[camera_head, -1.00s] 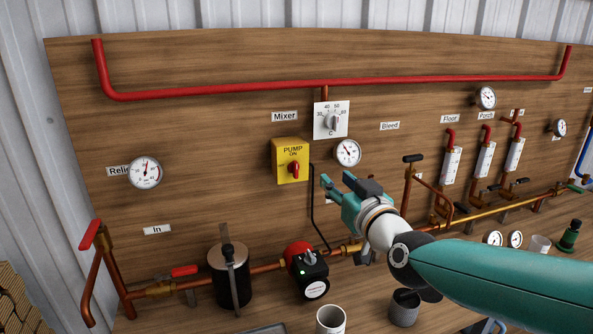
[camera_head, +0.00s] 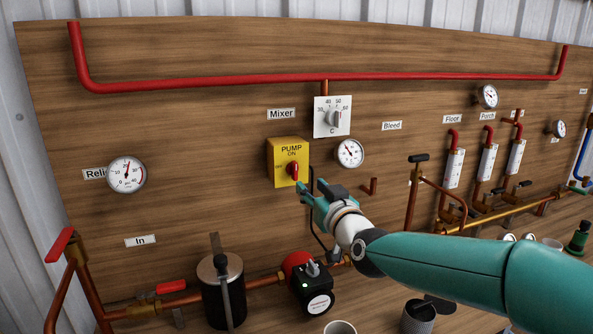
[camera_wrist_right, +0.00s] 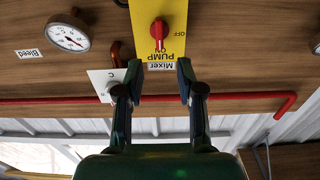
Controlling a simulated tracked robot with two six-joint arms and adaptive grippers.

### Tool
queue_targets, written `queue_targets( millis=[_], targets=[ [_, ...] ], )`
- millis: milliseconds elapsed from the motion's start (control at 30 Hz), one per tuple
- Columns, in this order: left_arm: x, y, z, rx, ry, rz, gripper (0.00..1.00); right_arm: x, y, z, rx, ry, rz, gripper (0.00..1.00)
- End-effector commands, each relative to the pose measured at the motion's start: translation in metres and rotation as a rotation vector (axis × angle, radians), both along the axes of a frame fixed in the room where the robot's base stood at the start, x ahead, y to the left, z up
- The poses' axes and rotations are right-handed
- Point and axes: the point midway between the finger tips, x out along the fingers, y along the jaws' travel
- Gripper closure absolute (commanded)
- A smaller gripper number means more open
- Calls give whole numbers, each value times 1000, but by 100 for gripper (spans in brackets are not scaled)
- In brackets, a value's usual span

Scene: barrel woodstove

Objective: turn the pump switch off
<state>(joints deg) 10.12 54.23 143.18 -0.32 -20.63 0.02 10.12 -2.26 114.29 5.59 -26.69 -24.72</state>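The pump switch is a yellow box (camera_head: 288,163) on the wooden board, with a red knob (camera_head: 292,171) and the words PUMP and ON. The right wrist view shows it upside down, with the red knob (camera_wrist_right: 158,33) pointing towards ON and OFF to one side. My right gripper (camera_head: 310,188) is beside the box's lower right corner in the head view. In the right wrist view its two fingers (camera_wrist_right: 158,82) are spread apart with nothing between them, and the knob lies beyond the tips. Contact with the box is not visible. My left gripper is not in view.
A black and red pump (camera_head: 306,283) with a green light sits on the copper pipe below. The mixer dial (camera_head: 332,117) and a round gauge (camera_head: 349,153) are close by on the right. A red pipe (camera_head: 200,86) runs above. Bare board lies left of the switch.

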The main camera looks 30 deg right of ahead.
Motion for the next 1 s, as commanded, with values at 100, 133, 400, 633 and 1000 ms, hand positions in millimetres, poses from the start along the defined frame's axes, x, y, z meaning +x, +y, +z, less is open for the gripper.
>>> queue_targets(
  millis=[100,133,400,633,1000],
  targets=[
    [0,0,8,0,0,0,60,27,-7,1,0,3,-2,62],
    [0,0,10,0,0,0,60,33,-9,2,0,2,-3,62],
    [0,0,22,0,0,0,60,81,-21,2,0,0,-2,62],
    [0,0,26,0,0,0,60,98,-25,1,0,-1,-2,62],
    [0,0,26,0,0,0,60,99,-26,0,0,0,-3,74]
  ],
)
